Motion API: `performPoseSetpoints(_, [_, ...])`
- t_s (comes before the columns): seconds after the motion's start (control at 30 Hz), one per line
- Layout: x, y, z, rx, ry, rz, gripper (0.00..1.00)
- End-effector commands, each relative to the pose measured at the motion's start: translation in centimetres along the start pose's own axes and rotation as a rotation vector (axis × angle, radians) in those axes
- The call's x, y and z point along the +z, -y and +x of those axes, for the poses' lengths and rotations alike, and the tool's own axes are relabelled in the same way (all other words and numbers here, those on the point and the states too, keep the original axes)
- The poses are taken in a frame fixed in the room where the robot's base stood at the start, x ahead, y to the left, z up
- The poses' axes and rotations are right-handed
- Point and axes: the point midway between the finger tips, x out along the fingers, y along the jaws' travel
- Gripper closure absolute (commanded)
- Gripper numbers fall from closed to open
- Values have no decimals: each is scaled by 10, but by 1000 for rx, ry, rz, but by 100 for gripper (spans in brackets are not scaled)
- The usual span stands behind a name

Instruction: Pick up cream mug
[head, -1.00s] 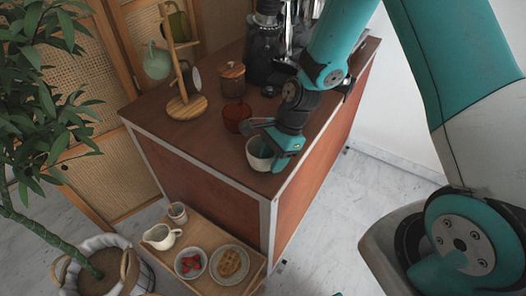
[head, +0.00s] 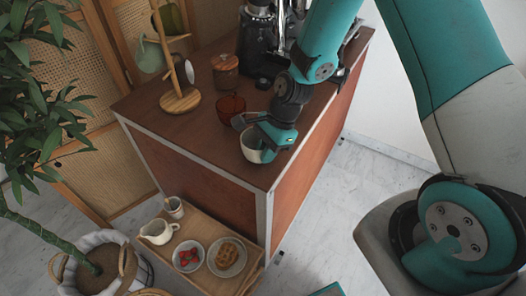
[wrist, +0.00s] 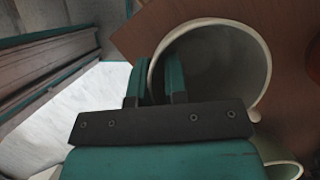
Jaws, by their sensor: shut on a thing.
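The cream mug (head: 251,147) is near the front corner of the wooden cart top (head: 180,135). My gripper (head: 266,152) is at its right side in the head view. In the wrist view the mug's open mouth (wrist: 215,65) faces the camera, and it looks empty. The two teal fingers of my gripper (wrist: 154,85) straddle the left part of its rim, one inside and one outside, shut on the wall. Whether the mug's base touches the cart top cannot be told.
A dark red cup (head: 231,108) stands close behind the mug. A lidded canister (head: 225,72), a mug tree (head: 180,100) and a dark coffee grinder (head: 257,40) stand farther back. A lower tray (head: 205,225) holds a cream pitcher (head: 158,232) and plates of food. A plant stands left.

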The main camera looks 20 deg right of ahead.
Motion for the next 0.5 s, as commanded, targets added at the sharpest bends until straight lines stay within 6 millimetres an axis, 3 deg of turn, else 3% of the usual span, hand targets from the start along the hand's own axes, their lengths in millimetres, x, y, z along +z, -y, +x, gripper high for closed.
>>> performPoseSetpoints(0.17, [9,1,-22,-6,0,-3,100])
performPoseSetpoints(0.5, [48,1,-116,-10,-1,-4,100])
